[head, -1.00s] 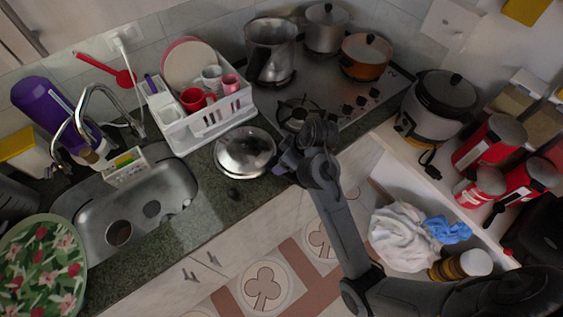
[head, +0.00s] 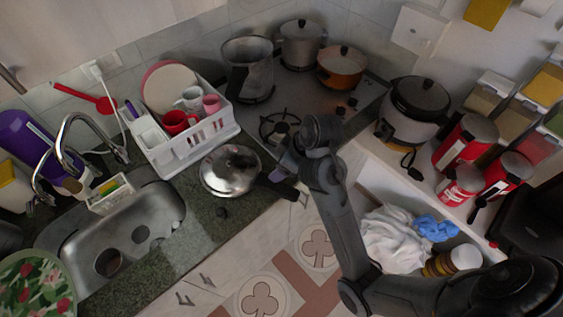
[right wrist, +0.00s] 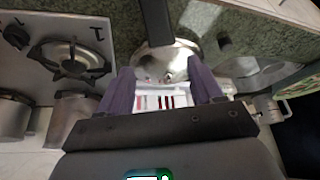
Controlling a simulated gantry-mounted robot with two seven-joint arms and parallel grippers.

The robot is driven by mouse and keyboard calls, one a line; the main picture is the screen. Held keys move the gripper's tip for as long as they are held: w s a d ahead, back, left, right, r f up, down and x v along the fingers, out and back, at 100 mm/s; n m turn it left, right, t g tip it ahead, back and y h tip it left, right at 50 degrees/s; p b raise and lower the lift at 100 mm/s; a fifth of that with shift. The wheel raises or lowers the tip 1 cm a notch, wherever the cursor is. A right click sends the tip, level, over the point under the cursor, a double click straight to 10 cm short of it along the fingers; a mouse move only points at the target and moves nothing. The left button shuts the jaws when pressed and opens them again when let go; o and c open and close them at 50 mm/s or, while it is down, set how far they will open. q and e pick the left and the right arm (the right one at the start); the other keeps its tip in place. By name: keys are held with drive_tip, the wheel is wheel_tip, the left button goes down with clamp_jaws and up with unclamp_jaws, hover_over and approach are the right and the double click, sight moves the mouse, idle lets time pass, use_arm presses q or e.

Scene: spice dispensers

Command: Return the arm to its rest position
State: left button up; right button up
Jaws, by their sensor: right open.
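My right arm comes in from the lower right in the head view. My right gripper (head: 284,166) is above the counter edge, beside the black handle of a silver lidded pan (head: 230,171). In the right wrist view its two purple fingers (right wrist: 163,92) are spread apart with nothing held between them. The pan (right wrist: 168,62) lies beyond the fingers there, its dark handle pointing up in the picture. My left arm and gripper are not in view.
A steel sink (head: 125,235) and a white dish rack (head: 190,140) are left of the arm. The stove (head: 310,105) holds pots behind it. A cooker (head: 412,108), red canisters (head: 465,143) and an open drawer (head: 375,185) with cloths are at right. Floor shows below.

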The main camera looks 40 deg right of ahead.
drive_tip(key=m+h, duration=0.1)
drive_tip(key=h, duration=0.1)
hover_over(298, 196)
drive_tip(key=s+a, duration=0.2)
wheel_tip(298, 196, down, 7)
drive_tip(key=s+a+f+m, duration=0.1)
drive_tip(key=s+a+f, duration=0.1)
drive_tip(key=s, duration=0.4)
drive_tip(key=s+a+f+m+p, duration=0.1)
drive_tip(key=s+a+f, duration=0.1)
drive_tip(key=s, duration=0.4)
drive_tip(key=shift+s+f+g+p, duration=0.2)
drive_tip(key=shift+s+g+p, duration=0.1)
drive_tip(key=shift+g, duration=0.1)
